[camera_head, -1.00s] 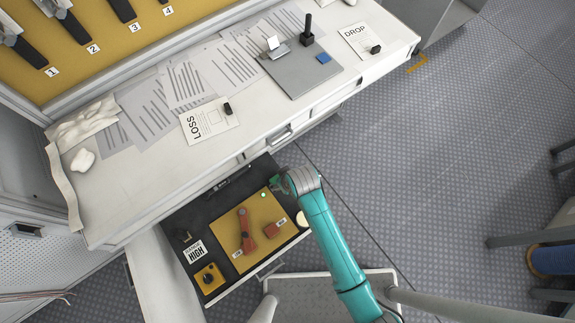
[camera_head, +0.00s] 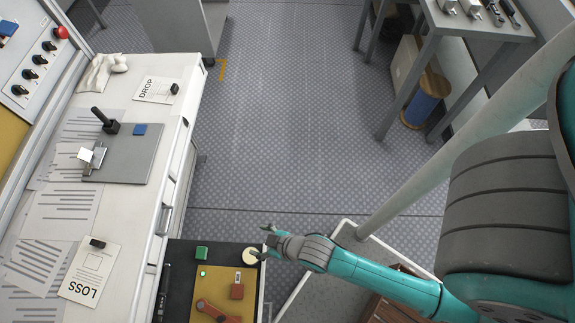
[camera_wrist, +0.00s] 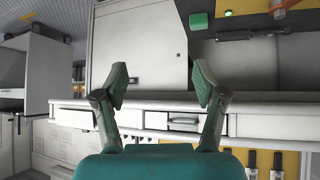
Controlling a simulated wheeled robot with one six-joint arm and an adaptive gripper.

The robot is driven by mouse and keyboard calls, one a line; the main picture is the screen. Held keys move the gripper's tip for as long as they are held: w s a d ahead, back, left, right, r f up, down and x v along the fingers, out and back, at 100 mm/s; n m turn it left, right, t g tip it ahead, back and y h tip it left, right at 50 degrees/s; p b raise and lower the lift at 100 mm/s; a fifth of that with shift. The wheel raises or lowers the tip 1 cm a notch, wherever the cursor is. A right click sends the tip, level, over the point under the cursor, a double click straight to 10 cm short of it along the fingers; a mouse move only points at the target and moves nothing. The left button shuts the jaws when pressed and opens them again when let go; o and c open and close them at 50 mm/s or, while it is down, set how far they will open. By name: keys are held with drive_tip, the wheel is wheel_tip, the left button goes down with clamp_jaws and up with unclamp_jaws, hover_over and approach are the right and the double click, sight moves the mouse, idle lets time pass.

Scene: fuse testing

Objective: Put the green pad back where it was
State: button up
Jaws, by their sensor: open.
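The green pad (camera_head: 201,253) lies in the open drawer, on the dark floor beside the yellow panel (camera_head: 226,283), near the drawer's corner by the cabinet. It also shows at the top of the wrist view (camera_wrist: 198,21), beyond the fingers. My gripper (camera_head: 262,242) is open, with nothing between its fingers. It is over the drawer's outer edge, to the right of the pad and apart from it. Both spread fingers show in the wrist view (camera_wrist: 160,80). A small green light (camera_head: 203,273) glows on the yellow panel.
The drawer also holds a red lever (camera_head: 212,308), a red block (camera_head: 237,291) and a pale round disc (camera_head: 250,256) near my gripper. On the bench, a blue pad (camera_head: 140,129) lies on a grey plate (camera_head: 125,165). Open floor (camera_head: 290,150) lies beyond.

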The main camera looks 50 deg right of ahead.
drive_tip(key=s+d+r+m+t, duration=0.1)
drive_tip(key=s+d+r+t, duration=0.1)
drive_tip(key=s+r, duration=0.3)
drive_tip(key=s+d+r+m+t+h, duration=0.1)
drive_tip(key=s+r, duration=0.4)
drive_tip(key=r, duration=0.6)
drive_tip(key=s+d+r+m+t+h, duration=0.1)
drive_tip(key=s+d+r+t, duration=0.2)
drive_tip(key=s+r, duration=0.2)
wheel_tip(320, 180, up, 3)
drive_tip(key=shift+d+r, duration=0.2)
drive_tip(key=shift+d, duration=0.1)
